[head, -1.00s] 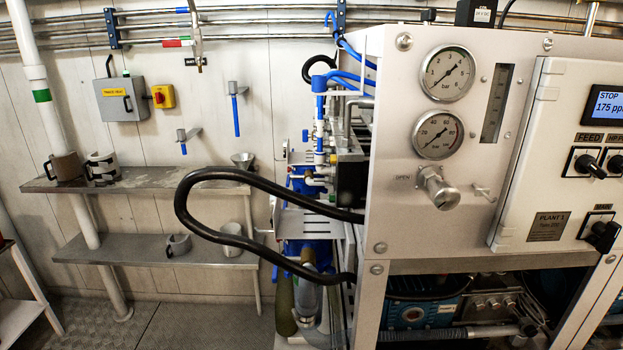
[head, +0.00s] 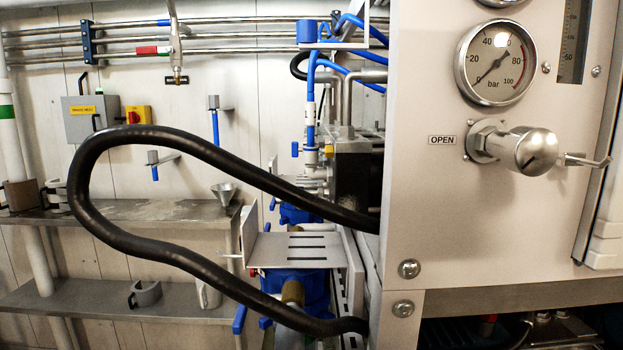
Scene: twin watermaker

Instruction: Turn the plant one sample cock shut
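A small metal cock with a thin lever (head: 588,160) sticks out of the front panel (head: 480,230), just right of a large steel knob (head: 532,151). It looks like the sample cock, but I see no label on it. Its lever lies roughly sideways, with the tip bent up at the right end. I cannot tell from this whether it is open or shut. An OPEN label (head: 442,140) is left of the large knob. Neither of my grippers is in view.
A pressure gauge (head: 495,62) sits above the knob. A thick black hose (head: 160,140) loops out to the left of the cabinet. Behind it are shelves (head: 130,213), blue pipework and a grey switch box (head: 92,118). The space before the panel looks clear.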

